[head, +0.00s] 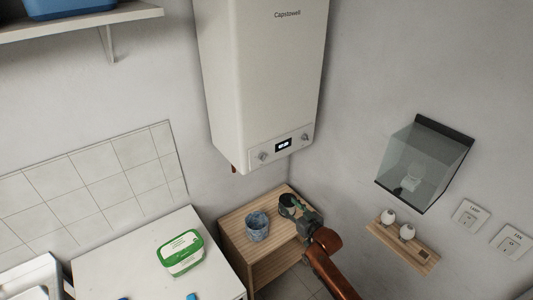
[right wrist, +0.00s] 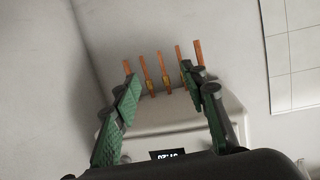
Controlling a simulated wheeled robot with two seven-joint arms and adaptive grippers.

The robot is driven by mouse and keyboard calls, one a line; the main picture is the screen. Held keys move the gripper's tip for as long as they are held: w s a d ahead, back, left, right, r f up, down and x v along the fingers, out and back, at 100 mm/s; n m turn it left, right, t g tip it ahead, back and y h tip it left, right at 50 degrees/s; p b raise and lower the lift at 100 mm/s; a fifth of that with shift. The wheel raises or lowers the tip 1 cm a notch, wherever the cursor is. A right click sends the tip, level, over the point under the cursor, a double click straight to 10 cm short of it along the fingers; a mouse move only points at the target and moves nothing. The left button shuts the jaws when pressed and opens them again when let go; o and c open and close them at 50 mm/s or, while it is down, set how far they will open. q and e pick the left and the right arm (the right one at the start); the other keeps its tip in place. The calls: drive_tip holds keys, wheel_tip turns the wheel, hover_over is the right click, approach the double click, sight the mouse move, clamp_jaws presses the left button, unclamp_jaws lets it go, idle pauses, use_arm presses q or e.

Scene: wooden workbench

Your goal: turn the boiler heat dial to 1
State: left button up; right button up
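The white boiler (head: 262,75) hangs on the wall in the corner. Its lower front panel has a left dial (head: 262,156), a small lit display (head: 283,146) and a right dial (head: 306,137). The dial labels are too small to read, so I cannot tell which is heat. My right gripper (head: 288,206) is below the boiler, apart from the dials. In the right wrist view its green fingers (right wrist: 158,84) are spread, with nothing between them that they touch. Behind them show the boiler (right wrist: 165,122) and its display (right wrist: 168,155); the dials are hidden there. My left gripper is not in view.
Copper pipes (right wrist: 163,72) stick out of the boiler's underside. Below it stands a wooden cabinet (head: 240,219) with a blue-grey cup (head: 257,227). A white counter (head: 128,262) holds a green-and-white tub (head: 181,252). A glass box (head: 424,163) and small wooden shelf (head: 402,247) are on the right wall.

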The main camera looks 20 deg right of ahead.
sight(263, 157)
drive_tip(key=a+r+n+t+y+p, duration=0.1)
drive_tip(key=a+r, duration=0.2)
drive_tip(key=r, duration=0.7)
drive_tip(key=a+r+n+t+y+p, duration=0.1)
drive_tip(key=a+r+y, duration=0.1)
drive_tip(key=r, duration=0.8)
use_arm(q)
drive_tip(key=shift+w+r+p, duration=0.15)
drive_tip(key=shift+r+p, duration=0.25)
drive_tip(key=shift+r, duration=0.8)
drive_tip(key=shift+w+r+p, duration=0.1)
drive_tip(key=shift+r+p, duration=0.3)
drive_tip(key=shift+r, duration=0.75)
use_arm(e)
drive_tip(key=shift+r+x, duration=0.1)
drive_tip(key=shift+x, duration=2.05)
drive_tip(key=shift+r+x, duration=0.15)
drive_tip(key=shift+x, duration=2)
drive_tip(key=shift+a, duration=0.1)
drive_tip(key=shift+c, duration=0.5)
clamp_jaws()
